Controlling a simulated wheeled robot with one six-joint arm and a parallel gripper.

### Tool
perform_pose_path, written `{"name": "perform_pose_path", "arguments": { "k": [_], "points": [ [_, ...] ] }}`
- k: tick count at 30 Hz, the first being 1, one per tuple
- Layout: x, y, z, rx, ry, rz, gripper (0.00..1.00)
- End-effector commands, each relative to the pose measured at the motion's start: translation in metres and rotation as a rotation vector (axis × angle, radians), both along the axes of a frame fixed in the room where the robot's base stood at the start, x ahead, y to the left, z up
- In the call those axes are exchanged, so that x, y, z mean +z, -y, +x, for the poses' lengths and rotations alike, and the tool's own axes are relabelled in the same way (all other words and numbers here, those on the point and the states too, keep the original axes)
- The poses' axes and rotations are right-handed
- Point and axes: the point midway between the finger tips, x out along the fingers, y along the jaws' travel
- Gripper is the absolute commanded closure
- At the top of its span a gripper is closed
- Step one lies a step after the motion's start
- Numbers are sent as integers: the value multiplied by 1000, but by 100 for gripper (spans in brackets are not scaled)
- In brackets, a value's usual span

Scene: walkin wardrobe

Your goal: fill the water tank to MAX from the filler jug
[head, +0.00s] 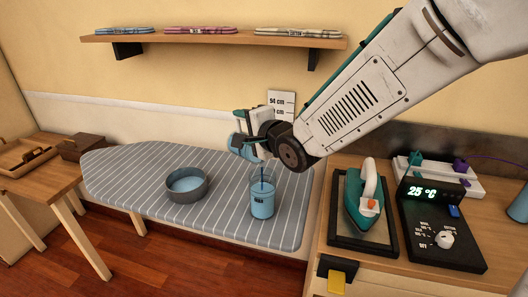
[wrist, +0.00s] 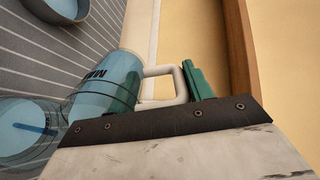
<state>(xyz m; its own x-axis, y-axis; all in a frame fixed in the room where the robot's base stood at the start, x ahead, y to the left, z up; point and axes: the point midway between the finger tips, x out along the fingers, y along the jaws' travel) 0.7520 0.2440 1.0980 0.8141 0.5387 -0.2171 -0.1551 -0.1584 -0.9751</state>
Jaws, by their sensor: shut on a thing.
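The clear water tank (head: 263,207) stands upright at the right part of the striped ironing board, with blue water up most of its side and a dark mark on its front. My gripper (head: 259,137) is shut on the filler jug (head: 240,147), a blue translucent jug held tilted above the tank. In the wrist view the jug (wrist: 112,78) shows a white handle and partly hidden dark lettering. The tank (wrist: 25,140) is at lower left there. A thin dark blue line stands inside the tank below the jug; it looks like falling water, but I cannot be sure.
A grey bowl (head: 187,193) of blue water sits left of the tank on the ironing board (head: 125,170). An iron (head: 362,203) on a dark tray and a control panel (head: 440,225) reading 25 °C stand right. A shelf (head: 215,38) hangs above. The board's left end is clear.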

Motion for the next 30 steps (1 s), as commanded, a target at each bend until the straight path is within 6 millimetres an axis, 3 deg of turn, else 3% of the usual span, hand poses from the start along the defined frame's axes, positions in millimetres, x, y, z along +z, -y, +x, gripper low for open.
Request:
{"name": "perform_pose_path", "arguments": {
  "k": [30],
  "points": [
    [4,0,-4,4,46,30,88]
  ]
}}
